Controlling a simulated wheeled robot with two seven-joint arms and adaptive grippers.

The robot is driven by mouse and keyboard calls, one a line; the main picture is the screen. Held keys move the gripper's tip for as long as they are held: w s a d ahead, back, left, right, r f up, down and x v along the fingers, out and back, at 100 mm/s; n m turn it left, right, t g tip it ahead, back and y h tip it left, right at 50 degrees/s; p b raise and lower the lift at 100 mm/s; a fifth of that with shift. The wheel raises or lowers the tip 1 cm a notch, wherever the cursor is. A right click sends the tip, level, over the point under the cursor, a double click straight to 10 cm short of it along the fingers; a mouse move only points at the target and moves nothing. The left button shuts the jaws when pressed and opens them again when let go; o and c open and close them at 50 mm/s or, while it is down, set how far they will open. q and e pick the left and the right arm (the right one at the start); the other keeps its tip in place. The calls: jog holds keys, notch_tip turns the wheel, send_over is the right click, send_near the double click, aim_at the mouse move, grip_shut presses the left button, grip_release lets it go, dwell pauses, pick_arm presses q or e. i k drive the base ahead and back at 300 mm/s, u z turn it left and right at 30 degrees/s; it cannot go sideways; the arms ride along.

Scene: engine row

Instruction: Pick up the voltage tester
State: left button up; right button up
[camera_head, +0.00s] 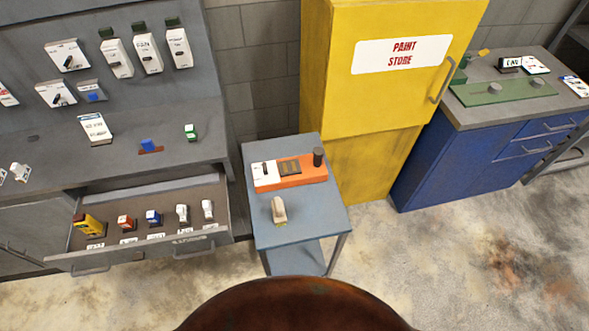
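An open drawer (143,256) holds a row of small devices with labels too small to read. At its left end lies a yellow and red hand-sized device (90,224), which looks like the voltage tester, though I cannot confirm it. To its right stand a red and white piece (126,222), a blue and white piece (153,217) and two pale pieces (182,213) (207,209). Neither of my grippers shows in the head view.
A blue-grey cart (325,205) carries an orange and white unit (303,170) and a small beige item (279,210). A yellow paint store cabinet (340,100) and a blue workbench (430,160) stand right. A rusty brown rounded surface (295,308) fills the bottom middle. Floor (440,265) is clear at right.

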aim_at(87, 223)
jog(key=u, duration=1.5)
